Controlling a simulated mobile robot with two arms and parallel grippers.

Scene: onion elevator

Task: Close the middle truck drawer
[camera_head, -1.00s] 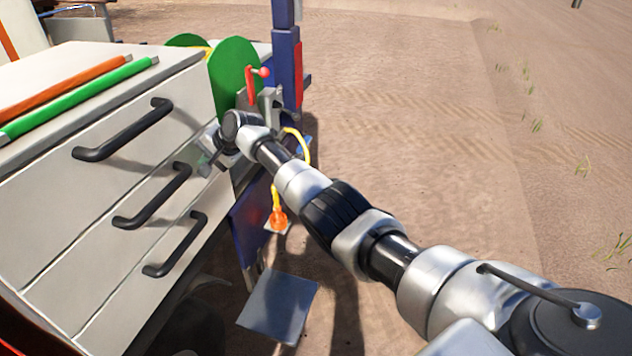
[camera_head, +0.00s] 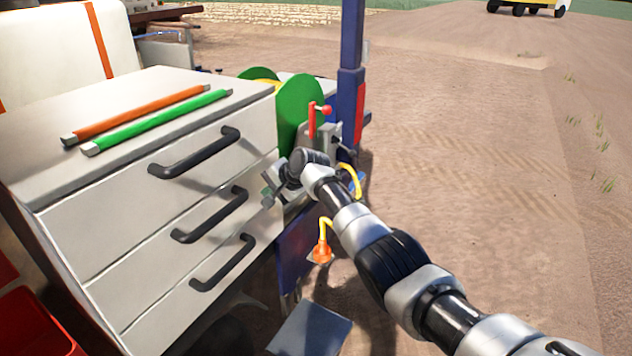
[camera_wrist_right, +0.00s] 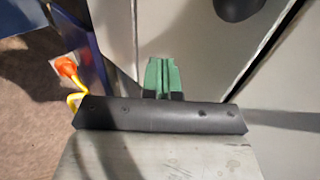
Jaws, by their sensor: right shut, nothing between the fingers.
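The middle truck drawer (camera_head: 160,240) is the light grey front between two other drawers, with a black bar handle (camera_head: 212,214). Its front looks about flush with the drawers above and below. My right gripper (camera_head: 270,196) is at the right end of the drawer fronts, near the middle one. In the right wrist view its green fingertips (camera_wrist_right: 162,74) are together and empty, close to the pale drawer fronts. I cannot tell whether they touch. My left gripper is in neither current view.
Orange (camera_head: 135,115) and green (camera_head: 160,122) bars lie on the cabinet top (camera_head: 105,95). A green disc (camera_head: 298,108), a red lever (camera_head: 313,120) and a blue post (camera_head: 352,70) stand beside my right gripper. An orange plug (camera_head: 322,250) hangs below. Open sandy ground lies right.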

